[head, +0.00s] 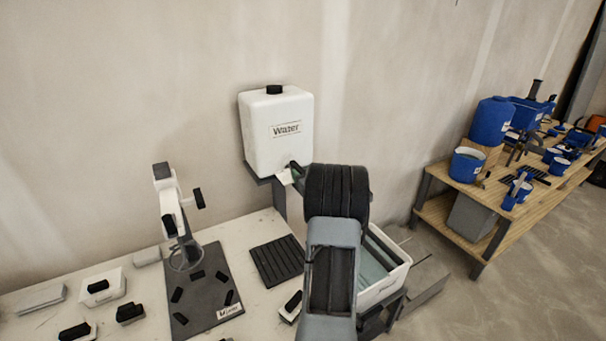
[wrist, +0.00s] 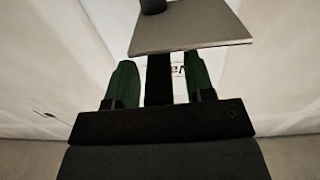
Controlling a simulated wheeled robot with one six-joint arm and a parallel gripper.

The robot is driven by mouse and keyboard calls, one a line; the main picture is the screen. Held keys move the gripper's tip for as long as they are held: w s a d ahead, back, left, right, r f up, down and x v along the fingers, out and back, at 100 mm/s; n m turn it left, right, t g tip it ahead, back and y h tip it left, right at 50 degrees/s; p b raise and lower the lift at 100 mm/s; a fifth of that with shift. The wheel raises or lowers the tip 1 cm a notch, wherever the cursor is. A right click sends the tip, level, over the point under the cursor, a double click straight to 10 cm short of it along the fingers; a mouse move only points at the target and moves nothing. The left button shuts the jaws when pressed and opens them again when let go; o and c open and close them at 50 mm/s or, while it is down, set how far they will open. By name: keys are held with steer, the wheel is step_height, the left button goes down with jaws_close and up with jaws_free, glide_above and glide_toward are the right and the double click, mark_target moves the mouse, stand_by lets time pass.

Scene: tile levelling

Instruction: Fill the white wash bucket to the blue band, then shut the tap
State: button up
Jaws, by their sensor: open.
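The white water tank (head: 277,135), marked "Water", sits on a wall bracket in the head view. A dark fitting with a pale tab (head: 286,177), which may be the tap, shows at its lower right. My arm hides much of that spot. The white wash bucket (head: 386,289) stands below and right, partly behind my arm. Greenish-grey water seems to show inside; I cannot see the blue band or judge the level. In the wrist view my gripper (wrist: 160,65) is open, with a dark upright bar between its green fingers. A pale flat plate (wrist: 190,32) lies just beyond the fingertips; contact is unclear.
A white bench (head: 215,231) holds a black ribbed mat (head: 277,261), a dark board (head: 207,295) with a white stand, and several small black-topped blocks. A wooden table (head: 447,217) with blue containers stands at the right. Open floor lies in front of it.

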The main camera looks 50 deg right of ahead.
steer(key=shift+c, duration=0.2)
jaws_close()
stand_by(0.3)
